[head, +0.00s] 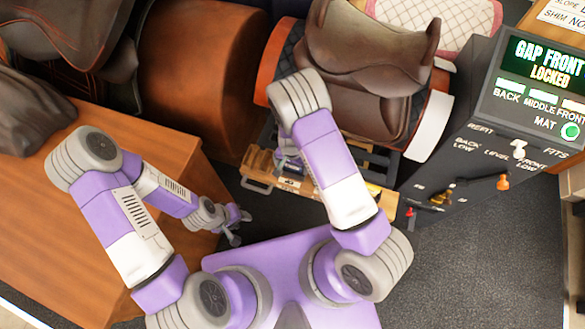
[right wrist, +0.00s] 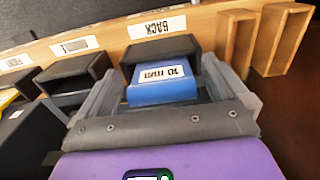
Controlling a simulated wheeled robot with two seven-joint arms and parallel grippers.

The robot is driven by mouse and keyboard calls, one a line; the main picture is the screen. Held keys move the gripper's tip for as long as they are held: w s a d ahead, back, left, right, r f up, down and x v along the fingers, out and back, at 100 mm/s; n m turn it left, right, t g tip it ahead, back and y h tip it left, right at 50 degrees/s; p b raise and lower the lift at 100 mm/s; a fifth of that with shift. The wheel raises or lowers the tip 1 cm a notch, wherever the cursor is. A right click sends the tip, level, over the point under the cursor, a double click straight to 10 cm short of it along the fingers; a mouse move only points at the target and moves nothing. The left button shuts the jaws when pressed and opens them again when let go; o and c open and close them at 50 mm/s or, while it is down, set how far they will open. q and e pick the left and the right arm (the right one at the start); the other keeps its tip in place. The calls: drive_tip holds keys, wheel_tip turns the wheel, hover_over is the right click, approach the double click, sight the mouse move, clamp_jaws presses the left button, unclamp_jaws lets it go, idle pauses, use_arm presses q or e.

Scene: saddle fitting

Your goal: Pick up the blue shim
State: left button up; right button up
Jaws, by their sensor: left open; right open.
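The blue shim (right wrist: 162,91) shows in the right wrist view with a white label reading 10 mm. Its far end sits in a dark holder (right wrist: 160,48) under a BACK label, and its near end sticks out toward me. My right gripper (right wrist: 163,82) is open, with one finger on each side of the shim. I cannot tell whether either finger touches it. In the head view, my right forearm mostly hides that gripper and the shim. My left gripper (head: 234,226) is open and empty, low beside the wooden table, away from the shim.
A console (head: 490,130) reading GAP FRONT LOCKED is at the right, a wooden table (head: 60,220) at the left.

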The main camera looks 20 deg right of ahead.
drive_tip(key=shift+f, duration=0.35)
drive_tip(key=shift+r, duration=0.1)
drive_tip(key=c, duration=1)
